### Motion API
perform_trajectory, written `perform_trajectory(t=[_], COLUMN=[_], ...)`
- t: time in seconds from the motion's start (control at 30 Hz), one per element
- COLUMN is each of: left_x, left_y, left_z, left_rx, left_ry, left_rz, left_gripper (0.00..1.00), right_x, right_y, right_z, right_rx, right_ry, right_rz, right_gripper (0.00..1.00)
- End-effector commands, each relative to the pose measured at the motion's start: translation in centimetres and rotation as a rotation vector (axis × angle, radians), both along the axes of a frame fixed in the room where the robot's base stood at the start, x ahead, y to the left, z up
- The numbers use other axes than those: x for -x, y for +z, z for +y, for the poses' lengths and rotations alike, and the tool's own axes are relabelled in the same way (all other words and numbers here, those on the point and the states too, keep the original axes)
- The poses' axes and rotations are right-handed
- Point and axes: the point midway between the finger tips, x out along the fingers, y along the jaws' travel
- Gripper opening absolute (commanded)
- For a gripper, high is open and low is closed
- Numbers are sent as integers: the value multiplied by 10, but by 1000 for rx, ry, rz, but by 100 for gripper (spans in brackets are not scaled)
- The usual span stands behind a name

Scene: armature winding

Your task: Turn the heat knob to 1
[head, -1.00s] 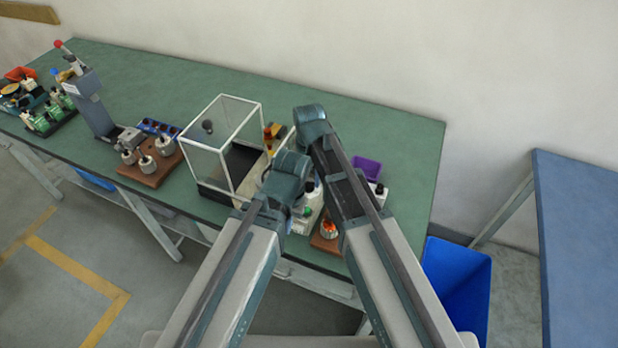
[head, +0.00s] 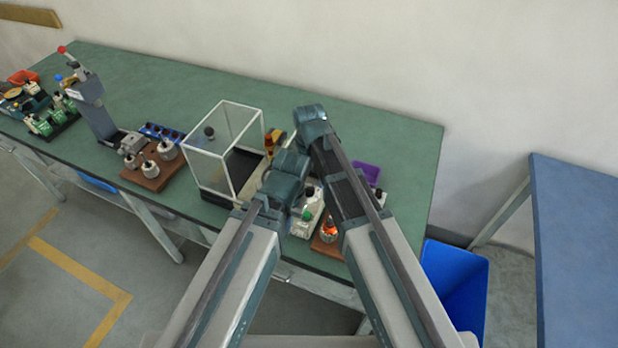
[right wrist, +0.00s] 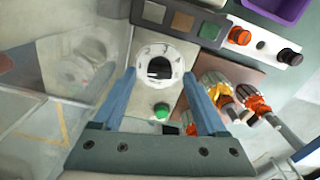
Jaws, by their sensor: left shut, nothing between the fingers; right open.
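The heat knob (right wrist: 158,69) is a black knob on a round white dial with dark marks around it, on a pale control box. I cannot read surely which mark it points to. My right gripper (right wrist: 159,78) is open in the right wrist view, its blue-grey fingers on either side of the dial, with no clear contact. A green button (right wrist: 161,111) sits below the dial, between the fingers; it also shows in the head view (head: 307,215). My left gripper (head: 298,209) is shut and empty near the box in the head view, mostly hidden by its wrist.
A clear-walled box with a white frame (head: 222,178) stands left of my arms. A purple bin (head: 367,172) is behind. The green table (head: 400,150) is bare at right.

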Motion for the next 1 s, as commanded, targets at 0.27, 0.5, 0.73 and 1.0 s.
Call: perform_trajectory(t=[0.27,0.5,0.73,1.0], left_x=[0,0,0,0], left_y=[50,87,113,114], left_z=[0,0,0,0], left_rx=[0,0,0,0], left_ry=[0,-1,-2,-3], left_rz=[0,0,0,0], left_gripper=[0,0,0,0], right_x=[0,0,0,0], right_y=[50,87,112,114], right_z=[0,0,0,0], right_rx=[0,0,0,0], right_ry=[0,0,1,1], right_rz=[0,0,0,0], right_gripper=[75,75,75,75])
